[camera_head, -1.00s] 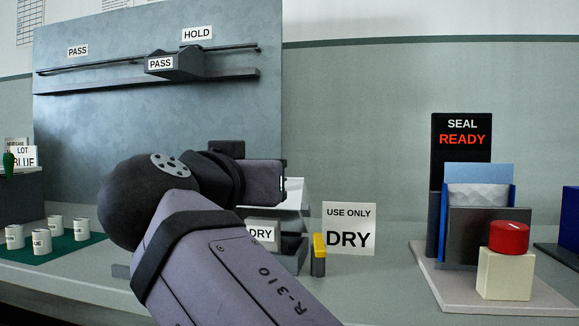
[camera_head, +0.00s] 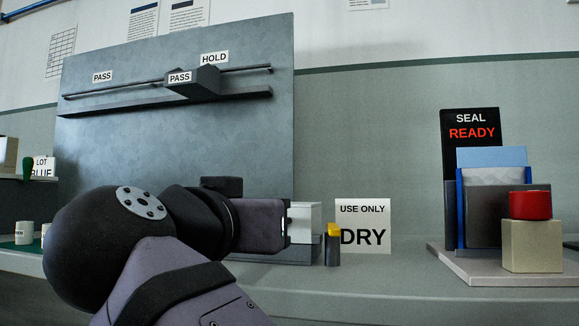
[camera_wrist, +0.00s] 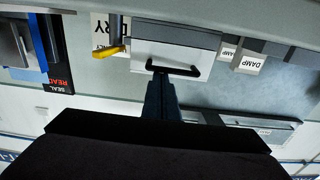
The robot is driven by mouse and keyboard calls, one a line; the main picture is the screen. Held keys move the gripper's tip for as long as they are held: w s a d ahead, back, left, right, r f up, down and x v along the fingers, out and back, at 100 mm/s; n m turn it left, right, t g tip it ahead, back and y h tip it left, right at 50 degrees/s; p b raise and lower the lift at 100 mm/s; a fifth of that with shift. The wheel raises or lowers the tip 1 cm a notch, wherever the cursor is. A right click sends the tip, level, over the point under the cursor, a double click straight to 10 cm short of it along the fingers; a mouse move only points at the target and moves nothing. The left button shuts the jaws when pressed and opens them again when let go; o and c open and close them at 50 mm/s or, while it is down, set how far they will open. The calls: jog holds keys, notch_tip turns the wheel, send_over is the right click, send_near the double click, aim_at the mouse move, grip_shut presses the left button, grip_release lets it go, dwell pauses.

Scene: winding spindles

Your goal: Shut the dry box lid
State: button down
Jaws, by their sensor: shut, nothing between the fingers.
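The dry box (camera_head: 305,220) stands behind my gripper (camera_head: 288,222) in the head view, which hides most of it. In the wrist view, which is upside down, the box's pale lid panel (camera_wrist: 165,48) carries a black bar handle (camera_wrist: 180,70). My gripper (camera_wrist: 160,76) is shut and empty, its tips at or very close to the handle; I cannot tell whether they touch. The lid's exact angle is unclear.
The seal station (camera_head: 470,215) with a red button (camera_head: 530,205) is farther right.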

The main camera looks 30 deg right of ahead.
jog(key=shift+a+f+b, duration=0.2)
jog(key=shift+f+b, duration=0.3)
jog(key=shift+f, duration=0.55)
jog(key=shift+s, duration=0.1)
notch_tip(320, 180, up, 6)
jog(key=p, duration=0.4)
jog(key=s+a+f+b, duration=0.1)
jog(key=s+a+f, duration=0.4)
jog(key=s+a, duration=0.1)
jog(key=shift+s+a, duration=0.25)
jog(key=shift+s, duration=0.3)
